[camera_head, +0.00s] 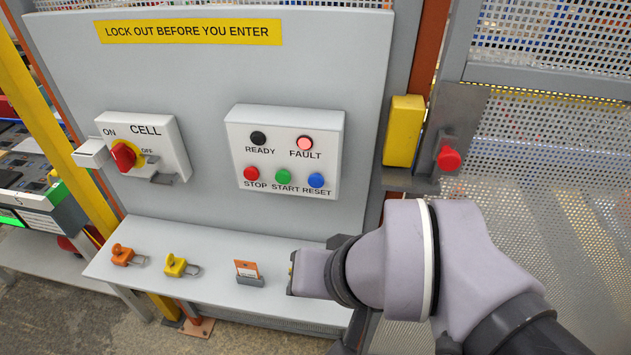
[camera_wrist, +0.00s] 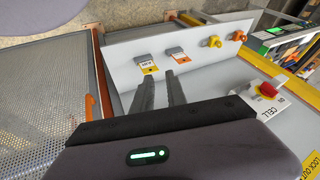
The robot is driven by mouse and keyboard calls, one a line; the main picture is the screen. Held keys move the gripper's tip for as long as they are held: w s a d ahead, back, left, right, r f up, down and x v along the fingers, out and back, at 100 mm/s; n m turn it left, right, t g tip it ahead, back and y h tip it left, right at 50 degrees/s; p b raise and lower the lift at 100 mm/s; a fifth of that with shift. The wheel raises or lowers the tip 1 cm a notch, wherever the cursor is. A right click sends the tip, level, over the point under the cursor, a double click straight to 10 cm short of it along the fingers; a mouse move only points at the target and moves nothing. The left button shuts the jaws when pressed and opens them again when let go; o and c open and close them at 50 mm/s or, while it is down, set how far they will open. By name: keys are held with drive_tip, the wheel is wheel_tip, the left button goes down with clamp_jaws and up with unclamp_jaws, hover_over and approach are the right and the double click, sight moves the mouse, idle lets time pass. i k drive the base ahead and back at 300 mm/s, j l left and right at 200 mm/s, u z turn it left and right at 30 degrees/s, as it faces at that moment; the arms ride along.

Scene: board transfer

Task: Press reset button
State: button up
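The blue RESET button (camera_head: 316,180) is at the lower right of the light grey control box (camera_head: 240,150) in the head view, right of the green START button (camera_head: 283,176) and red STOP button (camera_head: 251,173). The FAULT lamp (camera_head: 304,143) is lit pinkish; the READY lamp (camera_head: 258,138) is dark. My gripper (camera_head: 308,273) is low and right, over the shelf's right end, below the button and apart from it. In the wrist view its two dark fingers (camera_wrist: 160,80) stand apart with nothing between them. The control box does not show in the wrist view.
The shelf (camera_head: 208,291) bears an orange padlock (camera_head: 122,254), a yellow padlock (camera_head: 175,265) and an orange tag (camera_head: 247,269); a yellow tag (camera_wrist: 149,68) shows in the wrist view. The CELL switch box (camera_head: 165,140) projects at left, a yellow box (camera_head: 403,130) at right.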

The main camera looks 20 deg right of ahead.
sight(316, 180)
drive_tip(key=k+j+z, duration=0.4)
drive_tip(key=k, duration=0.35)
drive_tip(key=j, duration=0.1)
